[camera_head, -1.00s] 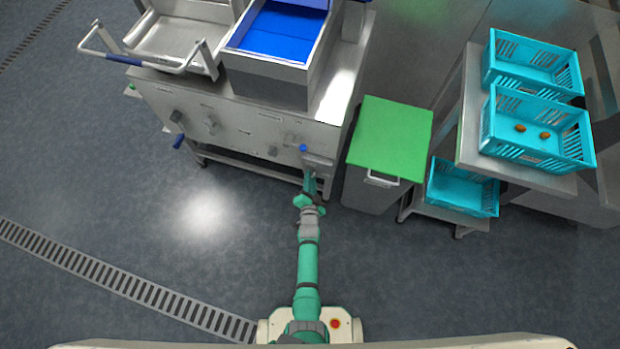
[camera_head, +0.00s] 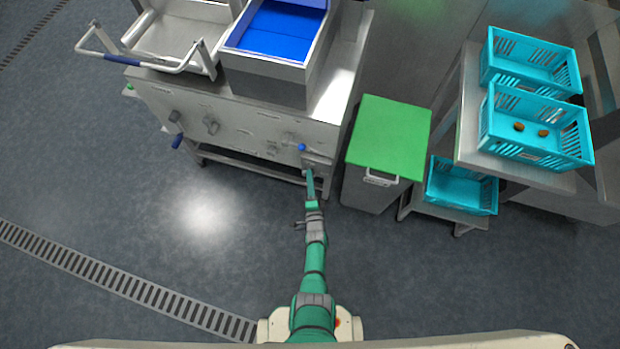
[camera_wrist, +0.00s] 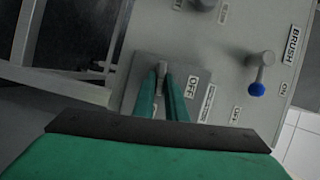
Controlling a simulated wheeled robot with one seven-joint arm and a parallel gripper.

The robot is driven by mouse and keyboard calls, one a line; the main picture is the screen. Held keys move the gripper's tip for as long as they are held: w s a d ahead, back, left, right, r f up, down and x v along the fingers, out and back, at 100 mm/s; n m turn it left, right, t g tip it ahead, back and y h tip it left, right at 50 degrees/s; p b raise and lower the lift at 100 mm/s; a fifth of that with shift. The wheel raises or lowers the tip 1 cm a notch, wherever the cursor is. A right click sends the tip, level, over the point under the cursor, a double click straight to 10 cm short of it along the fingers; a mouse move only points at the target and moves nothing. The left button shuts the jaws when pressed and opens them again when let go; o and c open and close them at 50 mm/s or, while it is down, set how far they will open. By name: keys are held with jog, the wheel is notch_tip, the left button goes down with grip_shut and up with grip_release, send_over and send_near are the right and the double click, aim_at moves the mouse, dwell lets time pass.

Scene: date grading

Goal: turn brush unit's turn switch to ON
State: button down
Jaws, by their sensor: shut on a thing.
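In the wrist view, a small grey turn switch (camera_wrist: 161,67) stands on a raised grey plate with an OFF label beside it. My gripper (camera_wrist: 161,82) is shut on this switch, its two green fingers on either side of the knob. The fingers hide part of the plate, and a second label there is too small to read. To the right, a lever with a blue tip (camera_wrist: 257,88) stands by the word BRUSH, between ON and OFF labels. In the head view, my gripper (camera_head: 310,174) is at the right end of the machine's front panel (camera_head: 240,128), just below the blue-tipped lever (camera_head: 302,147).
A green-lidded bin (camera_head: 390,135) stands close to the right of the machine. Farther right, a steel rack (camera_head: 467,115) holds turquoise crates. A tray with a pull handle (camera_head: 107,57) juts out at the upper left. The floor in front is clear.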

jog(key=shift+f+m, duration=0.1)
jog(key=shift+m, duration=0.4)
jog(key=shift+t, duration=0.3)
jog(key=c, duration=1.8)
grip_release()
jog(key=s, duration=1)
jog(key=shift+s+d, duration=0.4)
jog(key=shift+d, duration=0.05)
